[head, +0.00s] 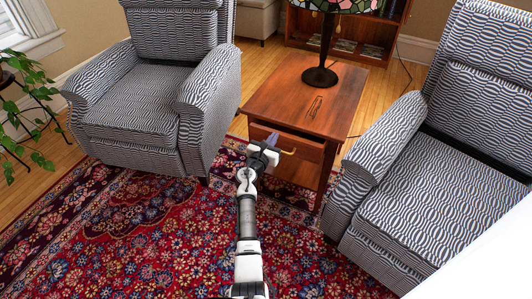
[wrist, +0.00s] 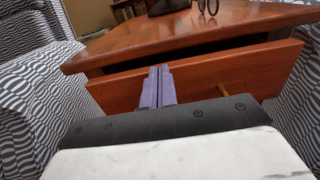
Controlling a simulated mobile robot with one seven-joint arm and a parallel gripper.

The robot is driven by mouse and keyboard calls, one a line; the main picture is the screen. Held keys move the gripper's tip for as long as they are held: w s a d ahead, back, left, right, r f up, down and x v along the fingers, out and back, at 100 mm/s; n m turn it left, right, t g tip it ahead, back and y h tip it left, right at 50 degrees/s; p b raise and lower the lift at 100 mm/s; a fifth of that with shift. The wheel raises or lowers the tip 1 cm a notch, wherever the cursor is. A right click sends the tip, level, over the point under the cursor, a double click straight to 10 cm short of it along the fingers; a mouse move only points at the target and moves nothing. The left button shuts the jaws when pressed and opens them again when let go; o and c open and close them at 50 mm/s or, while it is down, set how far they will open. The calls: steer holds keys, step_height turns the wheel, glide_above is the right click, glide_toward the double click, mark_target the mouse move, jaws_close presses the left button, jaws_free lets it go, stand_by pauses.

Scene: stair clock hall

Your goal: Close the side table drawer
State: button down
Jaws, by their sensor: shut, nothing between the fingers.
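The wooden side table (head: 290,95) stands between two armchairs. Its drawer (head: 308,148) is partly open. In the wrist view a dark gap shows behind the top edge of the drawer front (wrist: 205,82), under the tabletop (wrist: 190,35). A brass handle (wrist: 223,89) shows on the drawer front, just right of my fingers. My gripper (head: 271,140) is shut and empty, with its purple fingers (wrist: 158,86) pointing at the drawer front. I cannot tell whether the fingertips touch it. My gripper hides part of the drawer front.
A stained-glass lamp (head: 321,76) and eyeglasses (head: 315,106) are on the tabletop. Striped armchairs stand close at left (head: 135,115) and right (head: 440,190). A patterned red rug (head: 150,240) covers the open floor in front. A plant (head: 30,95) is at far left.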

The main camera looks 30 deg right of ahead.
steer(key=shift+b+x, duration=0.3)
steer(key=shift+x, duration=0.9)
steer(key=shift+a, duration=0.1)
